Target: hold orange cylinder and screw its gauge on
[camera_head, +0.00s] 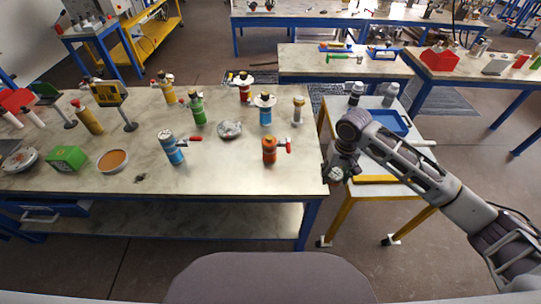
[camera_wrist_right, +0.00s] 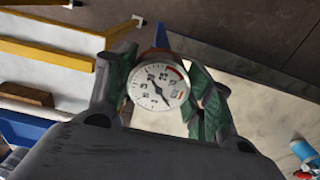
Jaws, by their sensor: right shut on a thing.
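The orange cylinder (camera_head: 269,151) stands upright on the workbench near its right front, with a small red-handled part at its side. My right gripper (camera_head: 340,169) is at the right end of the bench, to the right of the orange cylinder and apart from it. In the wrist view the right gripper (camera_wrist_right: 160,90) is shut on a round gauge (camera_wrist_right: 158,88) with a white dial, black needle and red arc. The gauge shows in the head view as a small pale disc (camera_head: 336,173). My left gripper is not in view.
The workbench (camera_head: 235,172) also holds a light-blue cylinder (camera_head: 171,149), a green cylinder (camera_head: 197,108), a blue flanged cylinder (camera_head: 265,112) and a grey round piece (camera_head: 229,129). A small side table with a blue tray (camera_head: 390,121) stands under my right arm.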

